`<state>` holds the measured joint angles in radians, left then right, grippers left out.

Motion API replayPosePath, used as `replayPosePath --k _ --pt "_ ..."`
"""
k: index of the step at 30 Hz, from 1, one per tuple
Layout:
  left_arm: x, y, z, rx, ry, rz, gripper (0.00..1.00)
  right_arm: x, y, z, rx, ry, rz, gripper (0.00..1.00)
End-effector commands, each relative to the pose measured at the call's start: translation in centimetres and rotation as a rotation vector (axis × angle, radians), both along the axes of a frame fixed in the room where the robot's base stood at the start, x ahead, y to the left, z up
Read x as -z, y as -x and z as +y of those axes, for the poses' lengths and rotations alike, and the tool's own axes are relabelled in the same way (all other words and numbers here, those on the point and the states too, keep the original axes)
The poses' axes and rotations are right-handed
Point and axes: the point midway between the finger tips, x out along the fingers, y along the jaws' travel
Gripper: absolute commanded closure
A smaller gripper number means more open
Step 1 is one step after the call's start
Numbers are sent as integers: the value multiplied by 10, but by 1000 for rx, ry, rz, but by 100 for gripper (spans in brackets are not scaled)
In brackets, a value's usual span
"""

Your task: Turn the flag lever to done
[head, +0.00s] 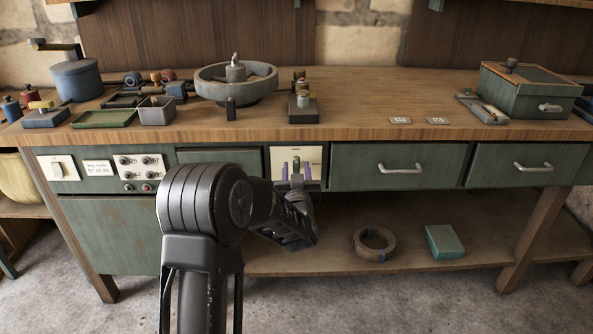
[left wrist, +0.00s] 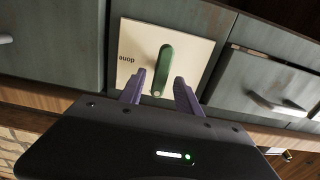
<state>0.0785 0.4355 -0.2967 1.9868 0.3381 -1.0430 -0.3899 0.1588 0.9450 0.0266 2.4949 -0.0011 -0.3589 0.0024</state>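The flag lever is a green bar (left wrist: 165,66) on a cream plate (left wrist: 194,52) set in the front of the workbench. In the left wrist view the word "done" shows upside down on the plate, left of the lever. In the head view the plate (head: 314,153) is below the bench top, and the lever (head: 296,163) is partly covered by my gripper. My left gripper (left wrist: 160,78) is open, with its two purple fingers apart on either side of the lever's near end. I cannot tell whether either finger touches it. My right gripper is not in view.
A drawer with a handle (head: 400,168) is right of the plate, and a panel with switches and dials (head: 138,165) is to the left. The bench top (head: 380,100) carries a round stone bowl (head: 262,85) and a green box (head: 527,95). A ring (head: 374,243) lies on the lower shelf.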

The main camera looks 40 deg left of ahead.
Motion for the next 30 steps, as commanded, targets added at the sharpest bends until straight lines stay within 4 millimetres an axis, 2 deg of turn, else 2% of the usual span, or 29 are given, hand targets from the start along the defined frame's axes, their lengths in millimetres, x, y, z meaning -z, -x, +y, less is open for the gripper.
replayPosePath --k 10,25,30 --pt "0 -5 4 1 1 1 60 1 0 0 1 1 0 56" --pt "0 -5 3 1 0 0 100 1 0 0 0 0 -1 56" --pt "0 -5 3 1 0 0 100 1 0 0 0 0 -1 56"
